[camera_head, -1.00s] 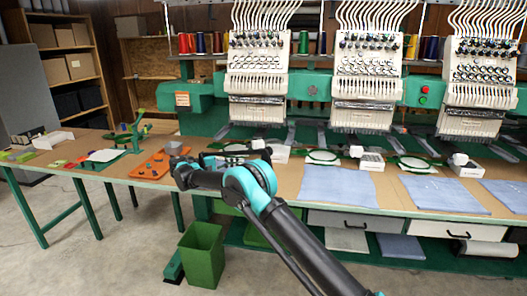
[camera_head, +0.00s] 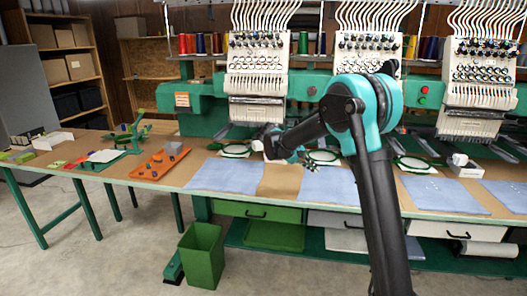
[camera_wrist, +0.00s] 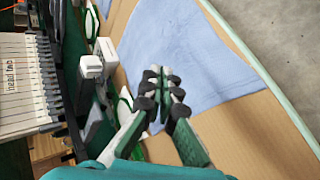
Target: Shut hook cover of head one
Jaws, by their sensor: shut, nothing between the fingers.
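Head one appears to be the leftmost embroidery head (camera_head: 257,62), white with a row of needles, above a green hoop (camera_head: 234,150). I cannot make out its hook cover in either view. My gripper (camera_head: 288,155) is low over the worktable, right of that hoop and in front of the machine. In the wrist view my gripper (camera_wrist: 164,82) is shut and empty, above a blue cloth (camera_wrist: 190,45). A white, boxy part (camera_wrist: 98,62) stands left of the fingers, apart from them. A label on the head at the left edge seems to read "head two".
The middle head (camera_head: 368,50) is partly behind my arm. Another head (camera_head: 478,80) stands at right. Blue cloths (camera_head: 222,176) lie along the table front. An orange tray (camera_head: 160,163) is at left. A green bin (camera_head: 202,253) stands on the floor. Bare tabletop shows between cloths.

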